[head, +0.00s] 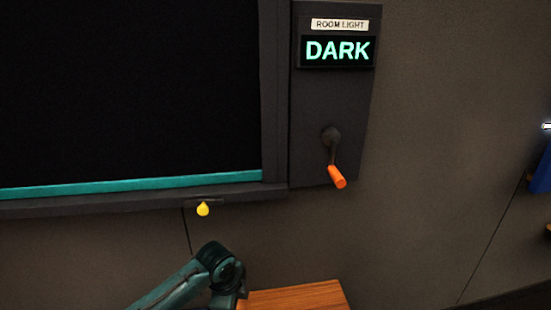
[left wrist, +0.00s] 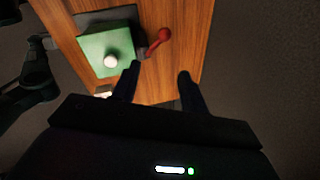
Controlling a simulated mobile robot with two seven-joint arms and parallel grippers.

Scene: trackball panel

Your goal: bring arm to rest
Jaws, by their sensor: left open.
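My left gripper (left wrist: 160,70) shows in the left wrist view with its two dark fingers apart and nothing between them. Below it is a wooden table top. A green panel (left wrist: 92,52) with a white ball (left wrist: 110,61) lies on the table, left of the fingers. A red knobbed handle (left wrist: 159,40) stands beside the panel, beyond the fingertips. In the head view my teal left arm (head: 172,287) comes in at the bottom; its gripper is not visible there. My right gripper is not in view.
The wooden table (head: 295,297) shows at the bottom of the head view. On the wall, a display (head: 337,51) reads DARK, above an orange-handled crank (head: 337,177). A large dark screen (head: 125,90) with a teal strip fills the left. A yellow drop-shaped piece (head: 203,209) is below it.

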